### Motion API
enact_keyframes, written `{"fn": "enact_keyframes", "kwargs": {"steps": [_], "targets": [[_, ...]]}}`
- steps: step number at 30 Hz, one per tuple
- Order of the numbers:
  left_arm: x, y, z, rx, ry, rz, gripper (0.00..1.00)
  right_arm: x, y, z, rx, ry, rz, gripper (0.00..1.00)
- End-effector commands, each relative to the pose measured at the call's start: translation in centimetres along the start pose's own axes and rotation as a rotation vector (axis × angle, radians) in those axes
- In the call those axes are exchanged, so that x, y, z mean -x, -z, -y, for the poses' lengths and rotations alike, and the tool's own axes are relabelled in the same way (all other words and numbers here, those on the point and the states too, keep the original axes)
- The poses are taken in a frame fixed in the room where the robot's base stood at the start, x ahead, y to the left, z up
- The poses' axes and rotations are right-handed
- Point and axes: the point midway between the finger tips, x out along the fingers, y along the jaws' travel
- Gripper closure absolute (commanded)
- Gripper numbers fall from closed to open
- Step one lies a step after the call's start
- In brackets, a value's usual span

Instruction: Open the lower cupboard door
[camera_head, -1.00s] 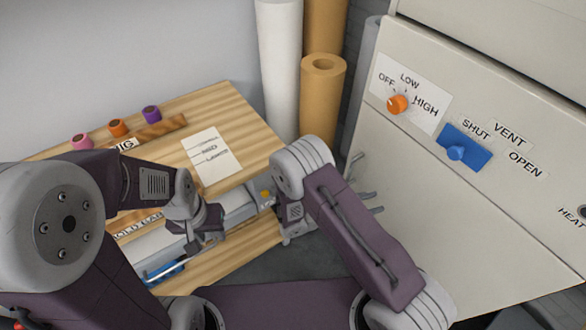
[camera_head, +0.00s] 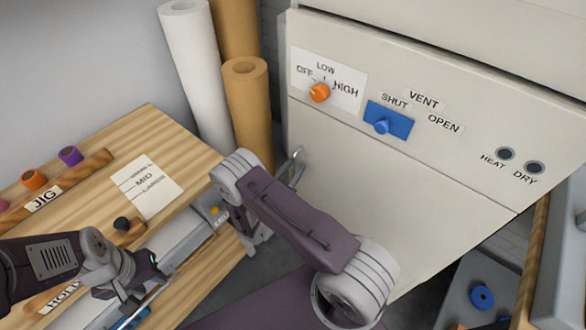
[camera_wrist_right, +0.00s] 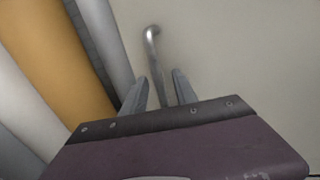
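The cream cabinet's lower cupboard door (camera_head: 370,215) is closed, its top edge a thin seam below the control panel. A bent metal handle (camera_head: 298,154) is near its left edge; the handle also shows in the right wrist view (camera_wrist_right: 153,42). My right gripper (camera_wrist_right: 160,88) is open, its two fingers spread with the lower part of the handle between or just beyond them. I cannot tell whether they touch it. In the head view my right arm partly hides this gripper (camera_head: 290,175). My left gripper (camera_head: 160,272) is over the wooden table, apart from the door; its opening is unclear.
The panel above has an orange knob (camera_head: 319,93) and a blue vent slider (camera_head: 387,121). White (camera_head: 198,75) and brown (camera_head: 247,110) rolls stand left of the cabinet. The wooden table (camera_head: 200,160) is at left. A wood-edged unit (camera_head: 530,260) stands at right.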

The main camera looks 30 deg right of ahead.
Motion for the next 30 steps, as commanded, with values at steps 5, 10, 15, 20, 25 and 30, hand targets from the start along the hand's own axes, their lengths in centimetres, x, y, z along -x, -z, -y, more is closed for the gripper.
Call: {"fn": "enact_keyframes", "kwargs": {"steps": [5,10,15,20,25,30], "targets": [[0.00,0.00,0.00,0.000,0.000,0.000,0.64,-0.18,0.00,0.01,0.000,0.000,0.000,0.66],[0.00,-0.01,0.00,0.000,0.000,0.000,0.64,-0.15,0.00,0.01,0.000,0.000,0.000,0.94],[0.00,-0.01,0.00,0.000,0.000,0.000,0.64,-0.14,0.00,0.01,0.000,0.000,0.000,1.00],[0.00,0.00,0.00,0.000,0.000,0.000,0.64,-0.14,0.00,0.01,0.000,0.000,0.000,1.00],[0.00,-0.01,0.00,0.000,0.000,0.000,0.64,-0.14,0.00,0.01,0.000,0.000,0.000,1.00],[0.00,0.00,0.00,0.000,0.000,0.000,0.64,-0.14,0.00,0.01,0.000,0.000,0.000,1.00]]}}
